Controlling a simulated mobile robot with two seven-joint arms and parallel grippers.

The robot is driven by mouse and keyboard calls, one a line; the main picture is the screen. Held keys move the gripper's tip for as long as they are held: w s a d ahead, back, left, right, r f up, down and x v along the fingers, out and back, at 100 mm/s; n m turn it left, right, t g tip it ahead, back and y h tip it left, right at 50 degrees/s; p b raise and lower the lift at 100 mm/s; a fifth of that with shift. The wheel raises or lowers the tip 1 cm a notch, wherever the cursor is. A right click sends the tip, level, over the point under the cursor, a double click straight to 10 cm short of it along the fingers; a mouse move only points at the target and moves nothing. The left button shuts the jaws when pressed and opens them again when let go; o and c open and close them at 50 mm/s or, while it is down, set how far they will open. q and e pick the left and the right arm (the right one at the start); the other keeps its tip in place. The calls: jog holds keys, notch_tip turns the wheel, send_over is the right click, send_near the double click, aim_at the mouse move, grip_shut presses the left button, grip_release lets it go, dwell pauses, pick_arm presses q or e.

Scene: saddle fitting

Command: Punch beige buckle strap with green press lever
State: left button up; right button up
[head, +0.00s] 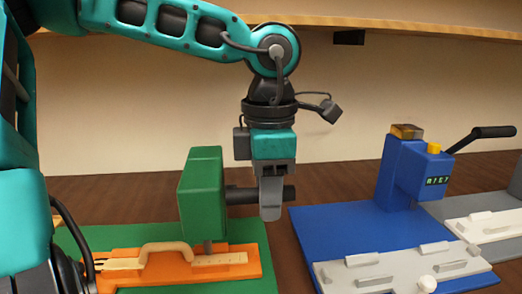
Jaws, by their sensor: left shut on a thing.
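The green press (201,195) stands on a green base at the left. Its dark lever (240,196) sticks out to the right. My left gripper (271,212) points down and is shut on the lever, near its outer end; the fingers hide part of it. The beige buckle strap (205,260) lies lengthwise in an orange fixture (130,278) in front of the press. Part of it arches up left of the punch, and its right part lies flat with small marks. The grey punch tip is just above or on the strap; I cannot tell which. My right gripper is not in view.
A blue press (415,175) with a raised black lever and a small display stands on a blue base (345,226) at the right. A light grey fixture (395,271) lies before it. A grey station (488,215) is at the right edge. Bare brown table shows between the bases.

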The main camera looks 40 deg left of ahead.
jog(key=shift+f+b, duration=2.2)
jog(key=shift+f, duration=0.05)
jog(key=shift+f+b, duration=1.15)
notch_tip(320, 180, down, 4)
jog(key=b, duration=0.4)
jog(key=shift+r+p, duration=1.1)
